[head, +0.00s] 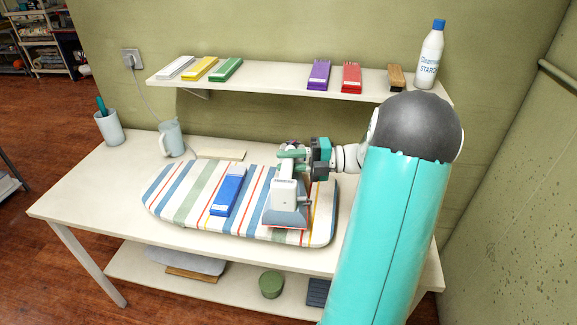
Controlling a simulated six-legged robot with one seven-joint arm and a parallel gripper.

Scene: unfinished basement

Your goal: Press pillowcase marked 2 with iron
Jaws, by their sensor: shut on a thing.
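A blue folded cloth (228,190), likely a pillowcase, lies flat on the striped ironing board (187,188). No number can be read on it. The white iron (285,196), with a grey-blue lower part, is just right of the blue cloth, apart from it and over the board's right part. I cannot tell whether it touches the board. My gripper (290,160) is shut on the iron from above; its fingers hide the top. More folded cloths lie on the wall shelf: white (176,68), yellow (200,68), green (226,69), purple (319,75) and red (352,78).
A spray starch bottle (430,55) and a brown brush-like block (395,77) stand at the shelf's right end. The table's left front is clear.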

